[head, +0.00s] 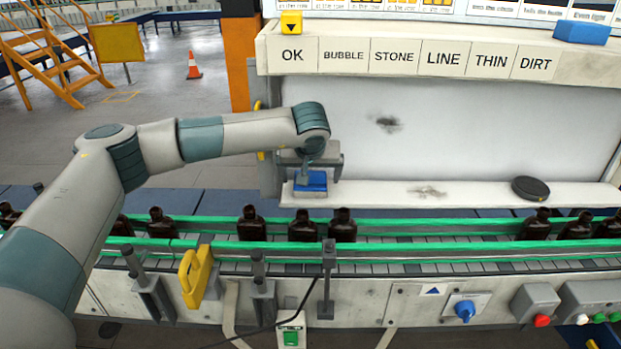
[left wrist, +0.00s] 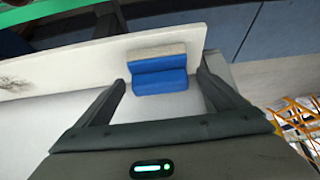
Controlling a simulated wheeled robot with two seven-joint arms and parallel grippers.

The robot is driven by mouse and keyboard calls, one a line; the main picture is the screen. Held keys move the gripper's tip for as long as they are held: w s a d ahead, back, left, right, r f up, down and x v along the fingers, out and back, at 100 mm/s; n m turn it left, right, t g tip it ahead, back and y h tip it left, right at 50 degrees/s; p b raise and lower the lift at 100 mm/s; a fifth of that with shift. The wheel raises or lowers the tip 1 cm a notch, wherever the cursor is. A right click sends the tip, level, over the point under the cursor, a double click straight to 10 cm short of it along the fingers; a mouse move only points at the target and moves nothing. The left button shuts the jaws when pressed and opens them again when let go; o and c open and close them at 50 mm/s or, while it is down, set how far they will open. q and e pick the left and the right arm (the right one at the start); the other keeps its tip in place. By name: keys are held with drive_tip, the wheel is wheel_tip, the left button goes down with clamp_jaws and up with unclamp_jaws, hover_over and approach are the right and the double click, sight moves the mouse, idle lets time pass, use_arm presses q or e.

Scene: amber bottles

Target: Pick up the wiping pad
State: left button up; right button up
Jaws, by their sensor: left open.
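The wiping pad (head: 311,181), a blue block with a pale beige layer, sits at the left end of the white ledge (head: 450,194). In the left wrist view the wiping pad (left wrist: 159,80) lies between the two dark fingers of my left gripper (left wrist: 164,82). There are visible gaps on both sides, so the fingers are open and apart from it. In the head view my left gripper (head: 310,164) is just above and around the pad, partly hidden by its own wrist. My right gripper does not show.
A dark round puck (head: 530,188) lies on the ledge's right part. Dark smudges mark the white panel (head: 480,120) and ledge. Amber bottles (head: 252,224) stand on the conveyor between green rails (head: 450,226) in front. Another blue block (head: 582,32) sits on the upper shelf.

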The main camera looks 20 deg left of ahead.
use_arm(q)
drive_tip(key=shift+x, duration=0.75)
drive_tip(key=shift+c, duration=0.7)
drive_tip(key=c, duration=1)
drive_tip(key=shift+r, duration=0.2)
